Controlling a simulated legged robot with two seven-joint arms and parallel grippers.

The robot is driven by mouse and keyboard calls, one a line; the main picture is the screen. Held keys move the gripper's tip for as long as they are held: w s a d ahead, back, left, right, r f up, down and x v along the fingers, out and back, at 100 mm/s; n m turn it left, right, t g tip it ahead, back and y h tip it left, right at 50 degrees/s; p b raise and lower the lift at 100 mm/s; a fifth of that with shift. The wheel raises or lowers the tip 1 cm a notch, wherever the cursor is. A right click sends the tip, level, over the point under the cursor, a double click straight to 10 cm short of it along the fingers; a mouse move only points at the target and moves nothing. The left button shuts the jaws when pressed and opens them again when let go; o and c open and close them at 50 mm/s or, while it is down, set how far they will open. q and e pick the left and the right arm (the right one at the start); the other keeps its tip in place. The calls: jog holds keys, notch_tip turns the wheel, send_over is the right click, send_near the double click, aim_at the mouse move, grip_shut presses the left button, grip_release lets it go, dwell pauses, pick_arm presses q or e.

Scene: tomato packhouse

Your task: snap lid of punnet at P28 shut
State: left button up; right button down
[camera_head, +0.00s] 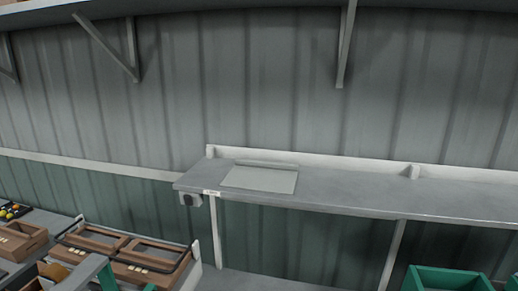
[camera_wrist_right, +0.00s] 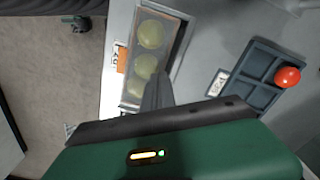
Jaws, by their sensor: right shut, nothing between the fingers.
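In the right wrist view a clear-topped punnet (camera_wrist_right: 133,88) holds three pale yellow-green round fruits in a row. Its top looks glossy, but I cannot tell whether the lid is fully seated. My right gripper (camera_wrist_right: 160,78) is shut and empty, its fingers together over the right side of the punnet near the lower fruits. I cannot tell whether the fingertips touch it. The head view shows neither the punnet nor my right gripper clearly. My left gripper is not in view. No P28 marking is readable.
In the wrist view, a blue-grey compartment tray (camera_wrist_right: 250,62) with a red tomato (camera_wrist_right: 287,77) lies right of the punnet; an orange label (camera_wrist_right: 121,60) is left. In the head view, a wall bench (camera_head: 350,195) carries a flat pale plate (camera_head: 260,178). Brown crates (camera_head: 130,262) stand lower left, a green crate (camera_head: 447,278) lower right.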

jog(key=shift+d+r, duration=0.2)
jog(key=r+p, duration=0.2)
jog(key=shift+d+r+p, duration=0.2)
jog(key=shift+d+p, duration=0.05)
jog(key=shift+p, duration=0.1)
jog(key=r+p, duration=0.3)
jog(key=r, duration=0.1)
jog(key=shift+a+r+p, duration=0.1)
jog(key=shift+a+p, duration=0.15)
jog(key=shift+p, duration=0.1)
jog(key=shift+d, duration=0.1)
